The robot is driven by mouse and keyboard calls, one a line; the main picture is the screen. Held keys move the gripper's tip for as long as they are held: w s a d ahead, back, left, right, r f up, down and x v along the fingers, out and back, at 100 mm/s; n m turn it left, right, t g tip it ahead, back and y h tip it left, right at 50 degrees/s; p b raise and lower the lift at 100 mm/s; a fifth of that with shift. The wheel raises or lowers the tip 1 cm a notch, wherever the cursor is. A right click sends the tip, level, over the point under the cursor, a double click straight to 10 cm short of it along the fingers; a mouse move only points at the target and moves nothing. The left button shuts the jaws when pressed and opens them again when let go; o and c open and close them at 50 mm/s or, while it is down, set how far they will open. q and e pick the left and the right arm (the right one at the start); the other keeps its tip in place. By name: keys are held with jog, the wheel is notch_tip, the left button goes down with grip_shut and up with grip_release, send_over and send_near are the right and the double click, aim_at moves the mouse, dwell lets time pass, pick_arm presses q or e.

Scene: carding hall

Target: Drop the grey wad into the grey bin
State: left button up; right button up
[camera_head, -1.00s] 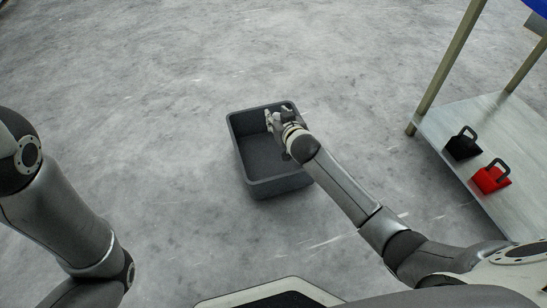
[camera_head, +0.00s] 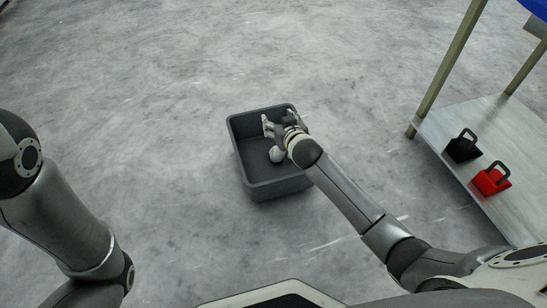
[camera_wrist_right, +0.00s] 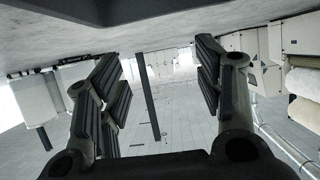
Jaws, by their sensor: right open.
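The grey bin (camera_head: 279,188) is an open, dark rectangular tub on the floor ahead of me in the head view. My right gripper (camera_head: 268,127) is open over the bin's right part. In the right wrist view its fingers (camera_wrist_right: 158,72) stand wide apart with nothing between them. A small pale lump, seemingly the grey wad (camera_head: 277,155), shows inside the bin's outline just below the gripper, apart from the fingertips. I cannot tell whether it touches the bin floor. My left arm shows at the left; its gripper is out of view.
A low metal shelf (camera_head: 500,190) on a wheeled-looking frame stands at the right. It carries a black block with a handle (camera_head: 462,148) and a red one (camera_head: 490,180). The floor around the bin is clear.

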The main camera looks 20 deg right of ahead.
jog(key=v, duration=1)
jog(key=shift+s+r, duration=0.2)
jog(key=shift+s, duration=0.15)
